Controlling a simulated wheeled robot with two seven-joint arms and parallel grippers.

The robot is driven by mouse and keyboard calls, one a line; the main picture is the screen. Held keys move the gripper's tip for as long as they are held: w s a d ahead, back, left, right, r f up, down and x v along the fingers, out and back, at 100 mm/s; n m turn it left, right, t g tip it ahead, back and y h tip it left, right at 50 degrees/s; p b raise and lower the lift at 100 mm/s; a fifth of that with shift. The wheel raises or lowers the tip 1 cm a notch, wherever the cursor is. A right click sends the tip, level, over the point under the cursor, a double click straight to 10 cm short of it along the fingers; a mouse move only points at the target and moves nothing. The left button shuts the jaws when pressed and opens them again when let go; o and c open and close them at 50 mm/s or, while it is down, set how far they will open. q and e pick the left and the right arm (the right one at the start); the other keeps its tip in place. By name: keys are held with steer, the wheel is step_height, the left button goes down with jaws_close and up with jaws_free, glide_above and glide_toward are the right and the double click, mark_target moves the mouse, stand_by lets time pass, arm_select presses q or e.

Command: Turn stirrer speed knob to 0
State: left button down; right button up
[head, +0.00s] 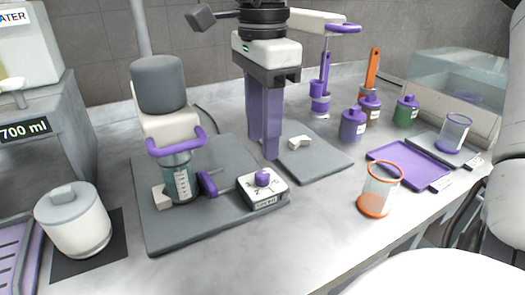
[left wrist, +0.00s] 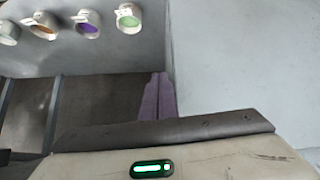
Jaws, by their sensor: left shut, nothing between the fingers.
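The purple knob (head: 263,178) sits on top of a small white control box (head: 264,194) with dark markings around it, too small to read. The box rests at the right front of the dark grey base plate (head: 190,230). My right gripper (head: 264,148) points down with its two purple fingers behind and above the knob, apart from it. The spacing of its fingers is unclear. My left gripper (left wrist: 158,90) shows in the left wrist view with its purple fingers together and empty. It cannot be made out in the head view.
A grey-headed stirrer (head: 159,85) and a glass vessel (head: 180,182) stand left of the box. An orange-rimmed beaker (head: 379,190) and a purple tray (head: 408,165) are to the right. Purple (head: 353,124) and green (head: 405,112) bottles stand behind. A white lidded pot (head: 73,220) is front left.

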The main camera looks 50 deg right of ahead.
steer(key=shift+r, duration=1.7)
